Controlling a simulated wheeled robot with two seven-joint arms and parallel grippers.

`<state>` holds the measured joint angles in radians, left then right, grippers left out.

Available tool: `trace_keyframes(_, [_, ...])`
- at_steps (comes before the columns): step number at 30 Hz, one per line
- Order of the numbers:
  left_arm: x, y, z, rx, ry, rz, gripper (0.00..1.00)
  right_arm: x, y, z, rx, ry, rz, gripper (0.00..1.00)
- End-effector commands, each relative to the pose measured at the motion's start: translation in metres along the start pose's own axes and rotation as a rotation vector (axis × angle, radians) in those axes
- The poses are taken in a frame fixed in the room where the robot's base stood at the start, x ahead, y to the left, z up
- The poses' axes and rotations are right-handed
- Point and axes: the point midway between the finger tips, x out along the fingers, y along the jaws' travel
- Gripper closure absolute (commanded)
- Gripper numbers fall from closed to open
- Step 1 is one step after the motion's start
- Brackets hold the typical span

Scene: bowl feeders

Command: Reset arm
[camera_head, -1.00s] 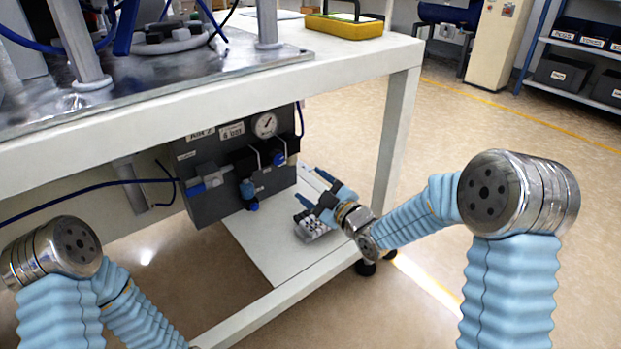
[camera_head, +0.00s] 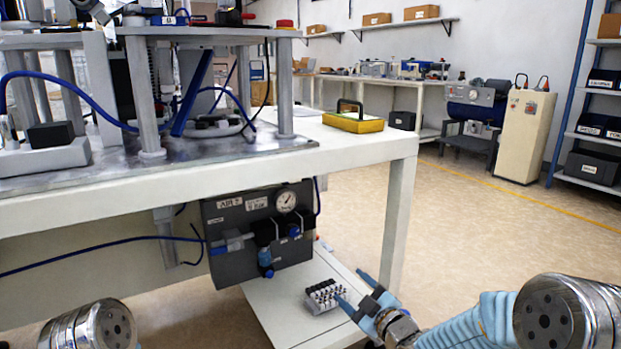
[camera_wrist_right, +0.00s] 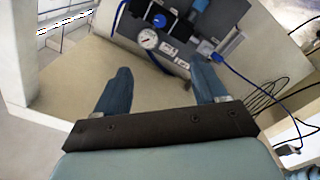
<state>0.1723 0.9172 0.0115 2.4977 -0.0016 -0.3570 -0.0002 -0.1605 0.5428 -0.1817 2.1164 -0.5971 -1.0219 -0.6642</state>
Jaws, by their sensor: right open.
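My right gripper (camera_head: 352,289) reaches in from the lower right of the head view, beside the white table's leg and over the lower shelf (camera_head: 272,311). Its blue fingers are apart with nothing between them, and they also show in the right wrist view (camera_wrist_right: 160,76). A small rack with several dark-topped pieces (camera_head: 325,297) stands on the shelf, just left of the fingers and apart from them as far as I can tell. Of my left arm only a metal joint shows at the lower left; its gripper is out of view.
A grey air panel with a gauge (camera_head: 252,228) hangs under the tabletop, left of the gripper; its gauge shows in the wrist view (camera_wrist_right: 148,39). The table leg (camera_head: 396,225) is close behind the fingers. A yellow case (camera_head: 353,122) sits on the tabletop. Floor to the right is clear.

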Motion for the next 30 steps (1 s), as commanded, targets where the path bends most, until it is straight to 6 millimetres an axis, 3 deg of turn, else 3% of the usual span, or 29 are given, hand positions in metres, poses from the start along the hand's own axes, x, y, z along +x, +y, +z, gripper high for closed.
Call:
trace_keyframes(11, [-0.031, 0.013, 0.000, 0.003, -0.002, 0.001, 0.27, -0.021, -0.034, 0.040, 0.241, -0.224, -0.082, 0.29])
trace_keyframes(17, [-0.060, 0.025, 0.001, 0.005, -0.005, 0.001, 0.27, -0.055, -0.072, 0.069, 0.475, -0.452, -0.146, 0.29])
trace_keyframes(20, [-0.079, 0.032, 0.001, 0.007, -0.007, 0.002, 0.27, -0.084, -0.098, 0.080, 0.627, -0.603, -0.180, 0.29])
trace_keyframes(24, [-0.110, 0.045, 0.002, 0.009, -0.010, 0.002, 0.27, -0.142, -0.143, 0.085, 0.883, -0.872, -0.221, 0.29])
trace_keyframes(30, [-0.147, 0.060, 0.003, 0.014, -0.014, 0.003, 0.27, -0.240, -0.204, 0.059, 1.238, -1.286, -0.246, 0.29])
